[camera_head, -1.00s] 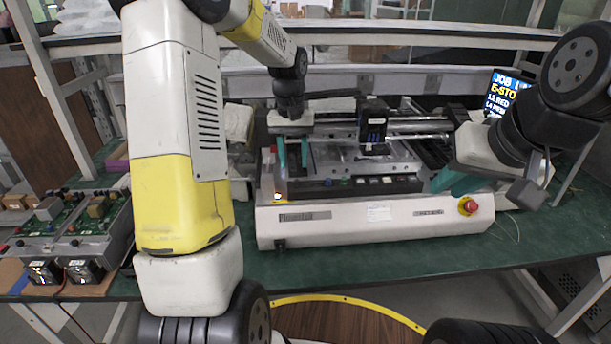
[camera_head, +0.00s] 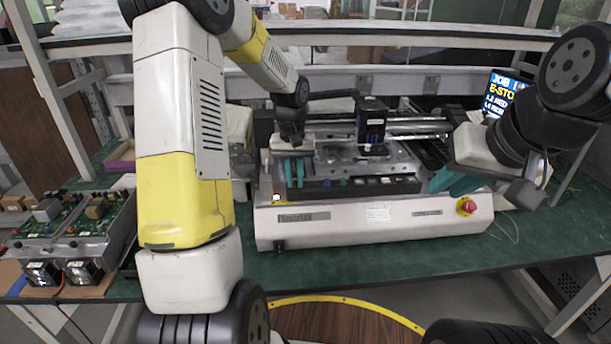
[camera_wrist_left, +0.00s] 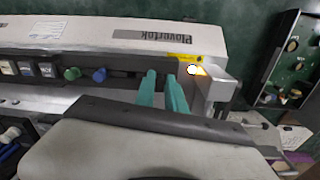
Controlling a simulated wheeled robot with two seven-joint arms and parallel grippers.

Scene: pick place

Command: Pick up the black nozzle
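I cannot single out the black nozzle in either view; it may be lost against the dark strip or hidden by the fingers. My left gripper (camera_head: 294,184) has its teal fingers pointing down at the left end of the dark strip on the machine (camera_head: 345,218). In the left wrist view its fingers (camera_wrist_left: 162,76) stand close together with a narrow dark gap, beside the machine's front panel. I cannot tell whether anything is between them. My right gripper (camera_head: 440,184) is at the machine's right end, seen from the side; its finger gap is hidden.
A red stop button (camera_head: 467,206) is at the machine's right front. A black machine head (camera_head: 372,125) stands just right of my left gripper. Circuit-board units (camera_head: 75,240) stand on the green table's left. The table (camera_head: 540,240) is clear at front right.

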